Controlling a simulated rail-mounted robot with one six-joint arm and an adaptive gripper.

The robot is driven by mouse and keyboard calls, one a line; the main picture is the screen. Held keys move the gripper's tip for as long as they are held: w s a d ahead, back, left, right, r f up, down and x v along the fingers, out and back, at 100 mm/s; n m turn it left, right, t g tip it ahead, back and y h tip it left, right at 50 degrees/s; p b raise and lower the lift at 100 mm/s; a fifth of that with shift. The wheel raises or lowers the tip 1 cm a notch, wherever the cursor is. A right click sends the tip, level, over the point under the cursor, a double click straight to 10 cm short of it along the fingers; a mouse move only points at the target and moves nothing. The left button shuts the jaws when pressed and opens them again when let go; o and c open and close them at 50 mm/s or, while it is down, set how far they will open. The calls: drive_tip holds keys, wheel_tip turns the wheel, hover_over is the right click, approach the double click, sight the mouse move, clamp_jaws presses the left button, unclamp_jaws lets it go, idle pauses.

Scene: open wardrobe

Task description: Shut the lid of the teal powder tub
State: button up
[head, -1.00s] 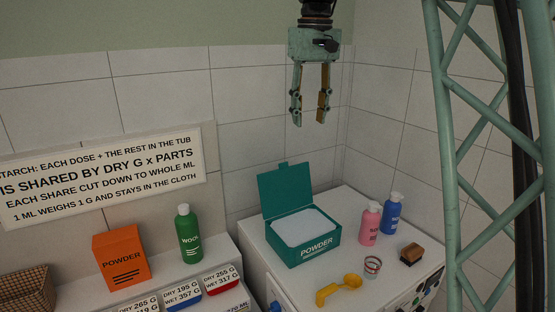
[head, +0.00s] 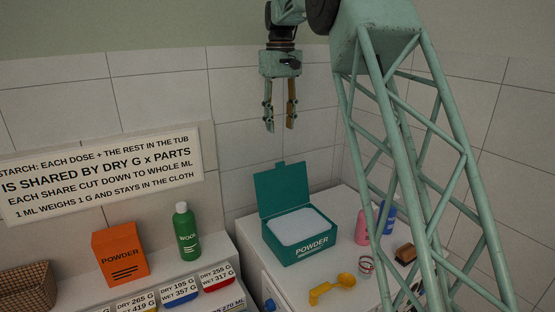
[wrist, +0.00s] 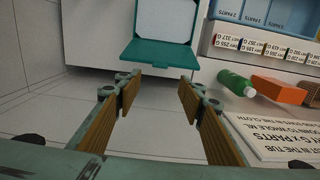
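The teal powder tub (head: 312,250) stands on the white worktop, full of white powder. Its lid (head: 282,188) is open, standing up at the back of the tub and leaning slightly backwards. My gripper (head: 280,128) hangs above and behind the lid, fingers pointing down, open and empty, touching nothing. In the wrist view the open lid (wrist: 157,55) shows at the top, beyond the two spread fingers (wrist: 155,95), with the white powder (wrist: 165,18) above it.
A yellow scoop (head: 332,287), a small striped cup (head: 366,264), a pink bottle (head: 362,227) and a brown brush (head: 405,253) stand right of the tub. A green bottle (head: 187,235) and orange box (head: 120,255) stand left. Air around the lid is clear.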

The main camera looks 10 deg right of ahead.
idle(0.4)
drive_tip(key=shift+f+p, duration=0.35)
drive_tip(key=shift+f, duration=6.5)
drive_tip(key=c, duration=1.1)
